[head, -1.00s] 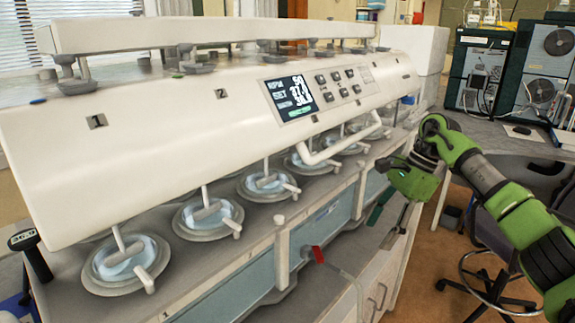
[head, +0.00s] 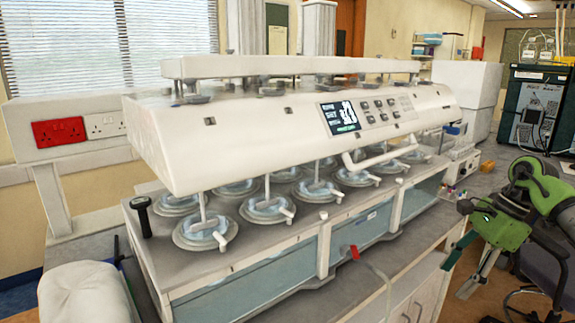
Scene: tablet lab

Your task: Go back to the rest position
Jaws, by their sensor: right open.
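My right gripper (head: 455,282) is at the right of the head view, in front of the bench's right end. Its fingers are apart, with nothing between them, and they point down and to the left. The green and black right arm comes in from the right edge. My left gripper is not in view. The dissolution tester (head: 290,135), a long white machine with a lit display (head: 343,118), stands on the bench. Several round-lidded vessels sit in its deck, over a bluish water bath (head: 365,228).
A red tap (head: 351,252) with a pale hose sticks out of the bath's front. A dark-handled probe (head: 142,215) stands at the deck's left corner. A white rounded object (head: 88,292) is at the lower left. Dark instruments (head: 535,110) and a chair (head: 535,300) are at the right.

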